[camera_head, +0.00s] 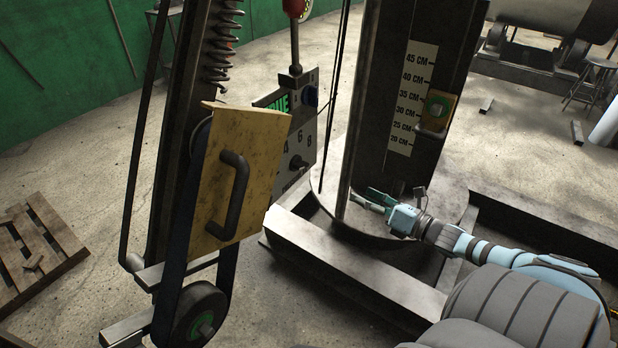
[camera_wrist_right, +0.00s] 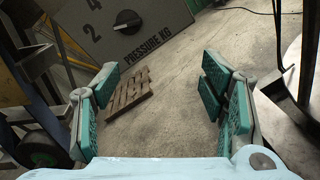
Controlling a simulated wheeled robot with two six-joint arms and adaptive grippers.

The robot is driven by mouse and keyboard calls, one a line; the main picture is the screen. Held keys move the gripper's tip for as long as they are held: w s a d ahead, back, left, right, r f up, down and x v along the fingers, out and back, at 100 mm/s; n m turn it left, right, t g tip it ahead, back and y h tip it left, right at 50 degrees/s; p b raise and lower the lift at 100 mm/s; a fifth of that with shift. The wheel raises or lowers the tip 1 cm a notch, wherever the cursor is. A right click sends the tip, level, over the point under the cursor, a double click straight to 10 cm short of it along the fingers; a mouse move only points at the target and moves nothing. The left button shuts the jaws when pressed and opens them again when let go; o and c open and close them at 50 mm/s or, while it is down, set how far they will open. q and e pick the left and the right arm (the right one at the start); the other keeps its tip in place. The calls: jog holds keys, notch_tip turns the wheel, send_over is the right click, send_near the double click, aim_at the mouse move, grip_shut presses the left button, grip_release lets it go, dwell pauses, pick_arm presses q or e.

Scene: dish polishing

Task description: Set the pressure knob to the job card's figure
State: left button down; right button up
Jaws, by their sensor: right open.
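The pressure knob (camera_wrist_right: 127,20) is a black round knob on a grey panel (camera_wrist_right: 160,37), above the words "PRESSURE KG", at the top of the right wrist view. The figures 2 and 4 show to its left; the rest of the dial is cut off. In the head view the knob (camera_head: 297,162) is small, on the panel partly hidden behind a yellow guard plate. My right gripper (camera_head: 364,198) is open and empty, to the right of the panel and apart from the knob. I cannot make out a job card.
The yellow plate (camera_head: 235,170) with a dark handle stands left of the panel. A dark column with a centimetre scale (camera_head: 412,100) rises behind my right gripper. Steel base beams (camera_head: 340,265) lie below. A wooden pallet (camera_head: 35,245) is on the floor at left.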

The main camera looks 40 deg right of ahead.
notch_tip(320, 180, up, 4)
jog(key=w+a+n+y, duration=0.2)
jog(key=a+n, duration=0.1)
jog(key=n, duration=0.1)
jog(key=b, duration=0.7)
send_near(305, 166)
jog(key=w, duration=0.1)
jog(key=shift+m+t, duration=0.3)
jog(key=x, duration=0.6)
jog(key=shift+w+a+r+p, duration=0.1)
jog(key=shift+w+a+p, duration=0.15)
jog(key=shift+p, duration=0.15)
jog(key=shift+w+a, duration=0.2)
jog(key=shift+w, duration=0.2)
jog(key=shift+f, duration=0.2)
jog(key=shift+c, duration=0.6)
jog(key=c, duration=1)
jog(key=shift+c, duration=0.2)
